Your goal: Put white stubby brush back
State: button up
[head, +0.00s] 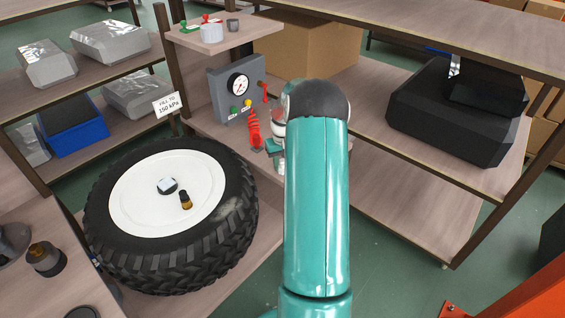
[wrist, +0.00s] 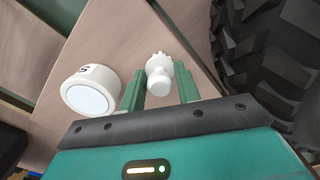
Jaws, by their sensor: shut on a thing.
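The white stubby brush (wrist: 159,77) shows in the wrist view between the two green fingers of my gripper (wrist: 160,82). It has a rounded white body and a notched far end. My gripper is shut on it, above a wooden shelf board (wrist: 135,32). A white round container (wrist: 92,88) with a dark mark on its side is just left of the fingers, close to the left one. In the head view my arm covers most of the gripper, and I cannot make out the brush there.
A big black tyre with a white rim (head: 180,265) lies at the left; its tread is close by on the right in the wrist view. A grey gauge box (head: 225,88) with a red coiled hose (head: 253,128) stands behind. A black case (head: 450,125) sits on the right shelf.

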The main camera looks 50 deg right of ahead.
aim_at(282, 161)
jog(key=shift+f, duration=0.1)
jog(key=o, duration=0.9)
jog(key=shift+o, duration=0.2)
notch_tip(282, 161, up, 12)
jog(key=shift+r, duration=0.25)
